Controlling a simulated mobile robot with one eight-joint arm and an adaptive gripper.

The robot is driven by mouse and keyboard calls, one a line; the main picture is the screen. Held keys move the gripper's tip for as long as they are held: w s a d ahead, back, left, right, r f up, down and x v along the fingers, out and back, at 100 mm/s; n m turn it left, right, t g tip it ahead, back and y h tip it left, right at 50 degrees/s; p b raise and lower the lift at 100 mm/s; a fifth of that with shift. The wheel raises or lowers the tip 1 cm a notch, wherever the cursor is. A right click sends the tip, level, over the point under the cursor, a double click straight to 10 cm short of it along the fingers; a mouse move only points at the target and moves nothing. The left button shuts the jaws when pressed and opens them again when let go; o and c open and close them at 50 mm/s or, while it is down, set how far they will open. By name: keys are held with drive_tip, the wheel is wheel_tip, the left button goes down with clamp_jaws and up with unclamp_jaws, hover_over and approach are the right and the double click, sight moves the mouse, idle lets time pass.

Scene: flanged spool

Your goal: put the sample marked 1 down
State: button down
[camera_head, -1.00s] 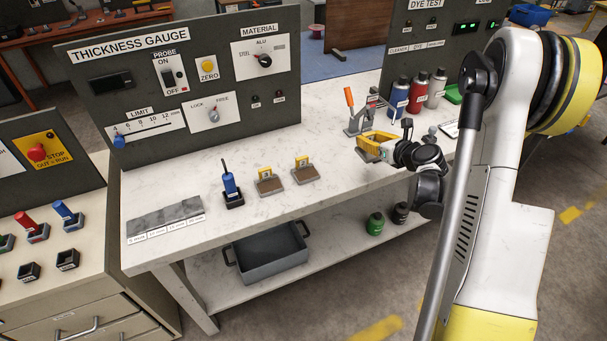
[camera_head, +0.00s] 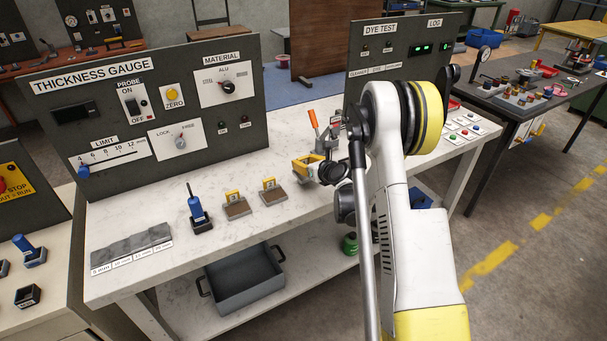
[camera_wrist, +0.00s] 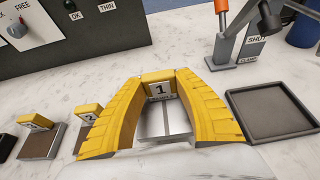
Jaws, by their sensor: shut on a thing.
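My gripper (camera_head: 305,168) hangs over the white bench, right of two other samples; its yellow fingers also show in the wrist view (camera_wrist: 160,105). It is shut on the sample marked 1 (camera_wrist: 159,89), which has a yellow top, a white label and a silvery plate between the fingers. I cannot tell whether its underside touches the bench. The sample marked 2 (camera_wrist: 90,113) stands just left of the fingers, and another yellow-topped sample (camera_wrist: 37,122) is farther left; both have brown plates.
An empty dark square tray (camera_wrist: 272,113) lies close right of the fingers. A toggle clamp with an orange handle (camera_head: 314,123) stands behind. A blue probe (camera_head: 197,208) stands left, by a grey step block (camera_head: 130,247). The bench front is clear.

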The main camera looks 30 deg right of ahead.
wheel_tip(320, 180, down, 4)
drive_tip(key=shift+f+b, duration=0.1)
drive_tip(key=shift+b, duration=0.65)
drive_tip(key=c, duration=1)
unclamp_jaws()
drive_tip(key=shift+o, duration=0.2)
